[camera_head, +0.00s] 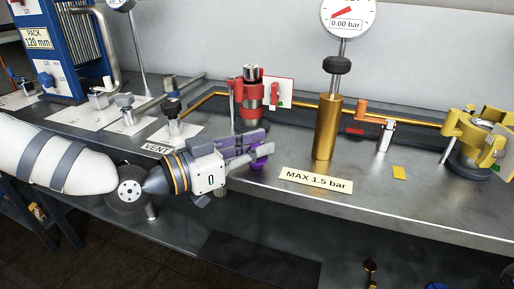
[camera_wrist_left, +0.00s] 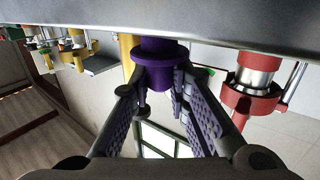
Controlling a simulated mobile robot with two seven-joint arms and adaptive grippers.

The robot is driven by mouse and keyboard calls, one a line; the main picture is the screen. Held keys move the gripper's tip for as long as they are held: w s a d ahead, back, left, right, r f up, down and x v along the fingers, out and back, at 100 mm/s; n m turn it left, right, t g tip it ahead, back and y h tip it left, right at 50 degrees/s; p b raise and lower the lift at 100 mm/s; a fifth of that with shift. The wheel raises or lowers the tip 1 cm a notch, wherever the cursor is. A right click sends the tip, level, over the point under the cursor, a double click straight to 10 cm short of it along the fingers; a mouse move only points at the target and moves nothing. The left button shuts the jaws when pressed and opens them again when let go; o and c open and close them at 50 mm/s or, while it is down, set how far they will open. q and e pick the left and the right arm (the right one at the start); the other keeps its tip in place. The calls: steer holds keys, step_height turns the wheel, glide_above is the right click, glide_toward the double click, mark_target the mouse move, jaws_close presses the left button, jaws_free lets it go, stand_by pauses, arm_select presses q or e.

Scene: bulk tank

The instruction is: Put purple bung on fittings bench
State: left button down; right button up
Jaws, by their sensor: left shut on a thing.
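The purple bung (camera_wrist_left: 162,52) is between the fingertips of my left gripper (camera_wrist_left: 163,75) in the left wrist view. In the head view the bung (camera_head: 262,150) shows as a small purple piece at the tips of my left gripper (camera_head: 260,149), which is shut on it. The gripper holds it at the metal fittings bench (camera_head: 420,205), between the VENT label and the MAX 1.5 bar label. I cannot tell whether the bung touches the bench top. My right gripper is in neither view.
A red clamped fitting (camera_head: 250,100) stands just behind the gripper. A brass column with a gauge (camera_head: 325,128) stands to the right, and a yellow clamp fitting (camera_head: 475,140) is at the far right. The MAX 1.5 bar label (camera_head: 315,180) lies near the front edge.

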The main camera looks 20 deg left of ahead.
arm_select(q)
steer(key=c, duration=1.5)
jaws_free()
steer(key=shift+f, duration=0.15)
steer(key=shift+c, duration=0.2)
